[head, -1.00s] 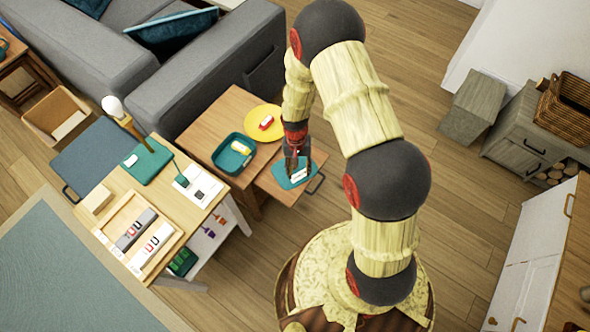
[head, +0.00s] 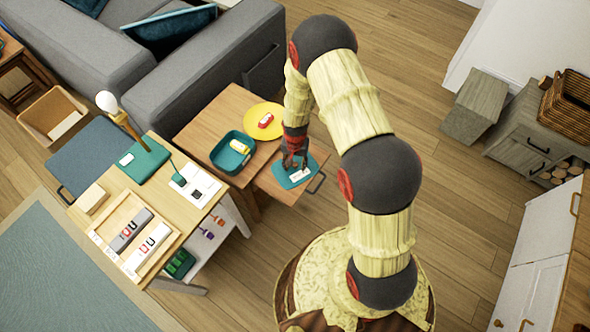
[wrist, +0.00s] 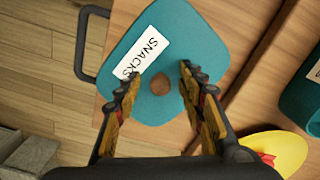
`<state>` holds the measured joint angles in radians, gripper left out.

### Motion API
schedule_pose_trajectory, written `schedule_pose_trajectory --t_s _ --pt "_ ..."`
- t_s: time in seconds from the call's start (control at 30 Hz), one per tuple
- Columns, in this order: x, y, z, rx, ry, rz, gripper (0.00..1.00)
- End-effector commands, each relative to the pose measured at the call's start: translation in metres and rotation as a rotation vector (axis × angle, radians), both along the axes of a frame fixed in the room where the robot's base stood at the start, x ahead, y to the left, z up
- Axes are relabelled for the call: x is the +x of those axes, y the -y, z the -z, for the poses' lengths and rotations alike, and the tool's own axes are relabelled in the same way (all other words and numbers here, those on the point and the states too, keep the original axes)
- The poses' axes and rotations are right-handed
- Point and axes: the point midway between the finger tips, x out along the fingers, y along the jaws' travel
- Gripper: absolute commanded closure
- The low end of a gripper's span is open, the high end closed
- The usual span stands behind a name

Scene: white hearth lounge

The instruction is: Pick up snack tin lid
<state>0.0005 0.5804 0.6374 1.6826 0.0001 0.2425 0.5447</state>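The snack tin lid (wrist: 190,45) is a teal rounded square with a white "SNACKS" label (wrist: 143,56) and a small brown round knob (wrist: 160,85). In the head view the lid (head: 286,180) lies flat on a pulled-out wooden part of the side table. My gripper (wrist: 159,82) is open and points down over the lid. In the wrist view its two fingers stand on either side of the knob, apart from it. In the head view my gripper (head: 294,165) hides part of the lid.
A teal open tin (head: 219,158) and a yellow plate (head: 253,112) with a red-and-white item stand on the side table (head: 212,110). A dark handle (head: 317,184) sits at the pulled-out part's front.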

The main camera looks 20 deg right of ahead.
Motion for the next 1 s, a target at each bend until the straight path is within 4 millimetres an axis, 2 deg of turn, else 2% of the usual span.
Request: schedule_pose_trajectory --t_s 0.23,0.9,1.0 --pt "0.001 -0.0002 0.0012 0.0 0.002 -0.001 0.61" --pt "0.0008 -0.0002 0.0012 0.0 0.001 -0.001 0.99" --pt "0.0008 -0.0002 0.0012 0.0 0.001 -0.001 1.0"
